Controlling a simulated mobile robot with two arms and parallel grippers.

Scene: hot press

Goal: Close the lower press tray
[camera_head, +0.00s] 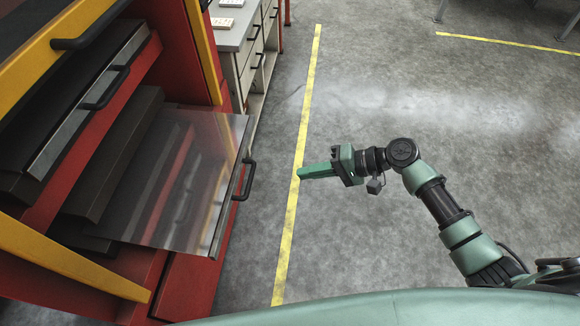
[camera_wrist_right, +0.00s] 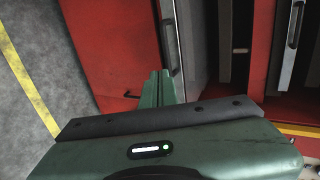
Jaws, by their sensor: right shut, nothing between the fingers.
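The lower press tray (camera_head: 190,180) is a shiny metal plate that sticks out of the red press (camera_head: 183,285) at the left of the head view. Its black handle (camera_head: 246,180) is on its right front edge. My right gripper (camera_head: 302,173) is shut and empty, to the right of the handle, with a gap of floor between them as seen from above. In the right wrist view its green fingers (camera_wrist_right: 158,86) are together, pointing towards the red press body. My left gripper is not in view.
An upper tray (camera_head: 92,90) with a black handle sits in the press above the lower one. A grey cabinet with drawers (camera_head: 246,55) stands behind the press.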

